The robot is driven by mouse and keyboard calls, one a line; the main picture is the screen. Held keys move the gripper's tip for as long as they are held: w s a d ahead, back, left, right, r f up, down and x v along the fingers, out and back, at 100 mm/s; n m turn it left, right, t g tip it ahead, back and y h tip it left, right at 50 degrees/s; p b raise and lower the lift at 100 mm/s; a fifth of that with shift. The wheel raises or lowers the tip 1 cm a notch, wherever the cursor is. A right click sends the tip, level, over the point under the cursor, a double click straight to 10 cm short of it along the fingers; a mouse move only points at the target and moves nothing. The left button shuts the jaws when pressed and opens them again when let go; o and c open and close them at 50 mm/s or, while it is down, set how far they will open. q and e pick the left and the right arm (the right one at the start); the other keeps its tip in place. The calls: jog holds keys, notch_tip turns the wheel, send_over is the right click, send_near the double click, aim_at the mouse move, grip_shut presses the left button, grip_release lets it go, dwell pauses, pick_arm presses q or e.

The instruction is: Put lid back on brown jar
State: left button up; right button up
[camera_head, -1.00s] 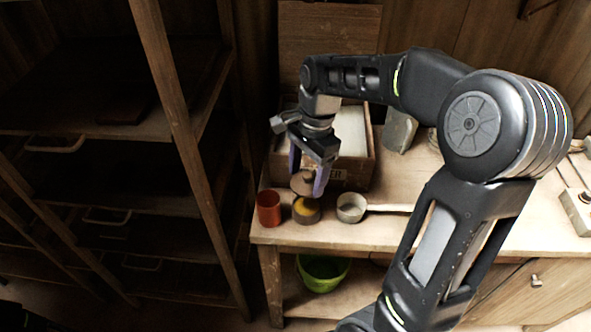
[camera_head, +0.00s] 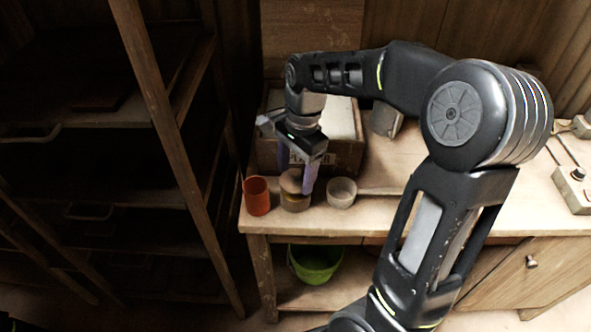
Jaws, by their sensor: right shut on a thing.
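The brown jar (camera_head: 295,204) stands on the workbench near its left front corner, between a red cup and a pale cup. Its brown lid (camera_head: 290,181) is at the jar's mouth, covering most of the opening. A thin yellowish strip shows between lid and jar, so I cannot tell whether the lid is fully seated. My right gripper (camera_head: 297,184) points down over the jar and is shut on the lid, its purple fingers at the lid's sides. My left gripper is not in view.
The red cup (camera_head: 257,196) stands close left of the jar and the pale cup (camera_head: 342,192) close right. A wooden box (camera_head: 345,158) is just behind. A green bucket (camera_head: 315,262) sits on the lower shelf.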

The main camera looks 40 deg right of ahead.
jog(key=shift+f+b, duration=0.5)
jog(key=shift+f, duration=0.6)
jog(key=shift+p, duration=0.3)
dwell(0.4)
jog(key=shift+f, duration=0.15)
dwell(1.5)
jog(key=o, duration=1.4)
jog(key=shift+o, duration=0.4)
jog(key=shift+o, duration=0.7)
